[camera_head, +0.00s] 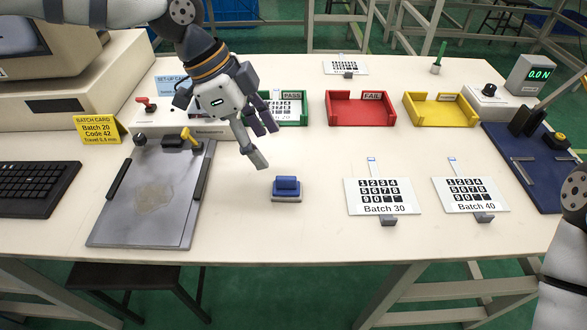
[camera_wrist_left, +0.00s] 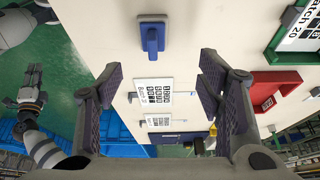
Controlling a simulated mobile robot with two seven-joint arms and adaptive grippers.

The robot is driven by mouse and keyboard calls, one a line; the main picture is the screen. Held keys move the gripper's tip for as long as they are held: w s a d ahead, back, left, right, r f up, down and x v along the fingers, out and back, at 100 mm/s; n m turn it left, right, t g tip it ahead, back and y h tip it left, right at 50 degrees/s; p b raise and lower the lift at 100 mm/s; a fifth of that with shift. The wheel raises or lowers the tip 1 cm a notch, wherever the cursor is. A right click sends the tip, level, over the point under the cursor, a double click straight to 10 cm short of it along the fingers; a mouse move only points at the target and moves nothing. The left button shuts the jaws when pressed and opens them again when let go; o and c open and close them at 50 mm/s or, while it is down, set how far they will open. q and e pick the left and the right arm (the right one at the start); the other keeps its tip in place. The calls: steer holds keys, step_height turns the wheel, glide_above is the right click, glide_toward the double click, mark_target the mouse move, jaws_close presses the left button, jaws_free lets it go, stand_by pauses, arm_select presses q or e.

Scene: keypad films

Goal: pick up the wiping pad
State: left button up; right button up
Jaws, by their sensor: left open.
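The wiping pad (camera_head: 286,187) is a small blue block on a pale base. It lies flat on the table, right of the grey plate. In the left wrist view the pad (camera_wrist_left: 153,36) is at the top centre, beyond the fingers. My left gripper (camera_head: 264,143) is open and empty, above the table and a little behind and left of the pad, not touching it. Its two dark ridged fingers frame the left wrist view (camera_wrist_left: 160,85). My right gripper (camera_wrist_left: 30,90) shows small at the left of that view, off the table's edge; its jaw state is unclear.
Batch 30 (camera_head: 382,196) and Batch 40 (camera_head: 470,194) keypad films lie to the right. Green (camera_head: 291,121), red (camera_head: 359,110) and yellow (camera_head: 440,110) trays stand behind. The grey plate (camera_head: 128,222) with clamps is at left. The table around the pad is clear.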

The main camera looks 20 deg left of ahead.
mark_target(283, 179)
arm_select(q)
steer(key=x, duration=0.3)
steer(key=s+x, duration=0.1)
steer(key=x, duration=0.2)
steer(key=b+x, duration=0.1)
steer(key=x, duration=0.3)
steer(key=shift+s+d, duration=0.15)
steer(key=shift+d, duration=0.05)
steer(key=shift+d+f, duration=0.2)
steer(key=shift+f, duration=0.15)
steer(key=c, duration=1.2)
